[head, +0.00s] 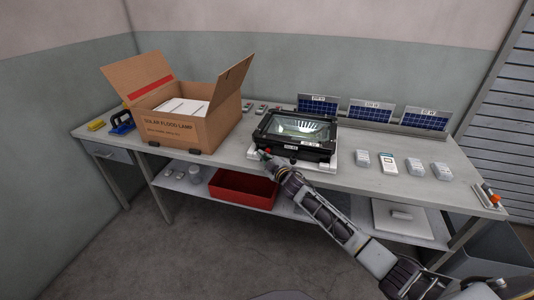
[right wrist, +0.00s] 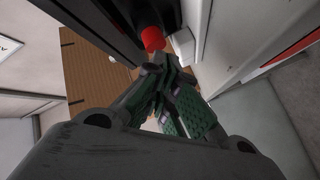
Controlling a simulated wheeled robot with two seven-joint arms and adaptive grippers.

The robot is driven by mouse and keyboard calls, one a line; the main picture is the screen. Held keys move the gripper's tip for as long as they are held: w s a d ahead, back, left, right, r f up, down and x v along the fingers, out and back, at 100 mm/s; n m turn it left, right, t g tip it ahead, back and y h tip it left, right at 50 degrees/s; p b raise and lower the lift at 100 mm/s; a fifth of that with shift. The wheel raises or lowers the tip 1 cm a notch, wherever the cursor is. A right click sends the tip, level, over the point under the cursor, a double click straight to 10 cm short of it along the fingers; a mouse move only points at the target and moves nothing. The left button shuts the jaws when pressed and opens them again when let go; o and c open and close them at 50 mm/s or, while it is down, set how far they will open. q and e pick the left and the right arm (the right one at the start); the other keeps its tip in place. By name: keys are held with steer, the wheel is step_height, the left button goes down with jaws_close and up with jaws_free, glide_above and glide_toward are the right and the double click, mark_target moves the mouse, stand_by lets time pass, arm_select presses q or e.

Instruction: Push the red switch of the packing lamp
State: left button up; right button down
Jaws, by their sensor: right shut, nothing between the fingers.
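The floodlight lamp (head: 295,128), with a black housing and a glass front, lies face up on a white stand at the middle of the workbench. Its red switch (right wrist: 152,38) stands out from the dark housing in the right wrist view. In the head view a small red spot (head: 267,150) shows at the lamp's near left corner. My right gripper (head: 264,156) is shut and empty at that corner. In the right wrist view its closed fingertips (right wrist: 165,62) are just below the red switch; I cannot tell whether they touch it. My left gripper is not in view.
An open cardboard box (head: 190,125) stands left of the lamp. Solar panels (head: 371,112) line the back, and several small pale units (head: 388,165) lie to the right. A red bin (head: 243,188) is on the shelf below. A screwdriver (head: 490,195) lies at the right end.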

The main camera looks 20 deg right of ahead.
steer(key=shift+s+a, duration=0.25)
steer(key=shift+s+a, duration=0.1)
steer(key=shift+s, duration=0.05)
steer(key=s+a, duration=0.1)
steer(key=s, duration=0.1)
steer(key=s+a+p, duration=0.1)
steer(key=s, duration=0.1)
steer(key=shift+a, duration=0.35)
stand_by(0.5)
steer(key=shift+f, duration=0.1)
